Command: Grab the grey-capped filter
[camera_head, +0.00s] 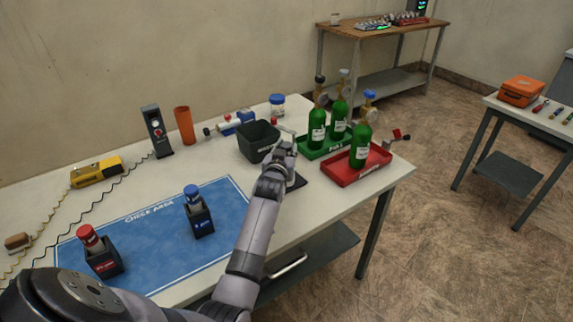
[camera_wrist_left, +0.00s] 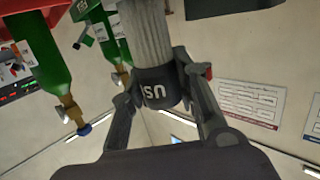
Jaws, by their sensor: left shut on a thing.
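My left gripper (camera_head: 284,152) is over the table, between the dark bin and the red tray. In the left wrist view the left gripper (camera_wrist_left: 160,88) is shut on a grey ribbed cylinder with a dark lettered band, which I take as the grey-capped filter (camera_wrist_left: 153,45). The fingers press on both sides of its dark band. In the head view the gripper mostly hides it. A blue-capped filter (camera_head: 192,194) and a red-capped filter (camera_head: 89,238) stand in dark holders on the blue check-area mat (camera_head: 150,242). My right gripper is not in view.
A dark bin (camera_head: 257,139) stands just left of the gripper. Green bottles (camera_head: 317,128) stand in a green tray (camera_head: 312,155) and a red tray (camera_head: 372,172) to the right. A grey gauge (camera_head: 157,132), orange cup (camera_head: 185,126) and yellow device (camera_head: 97,172) are at the back left.

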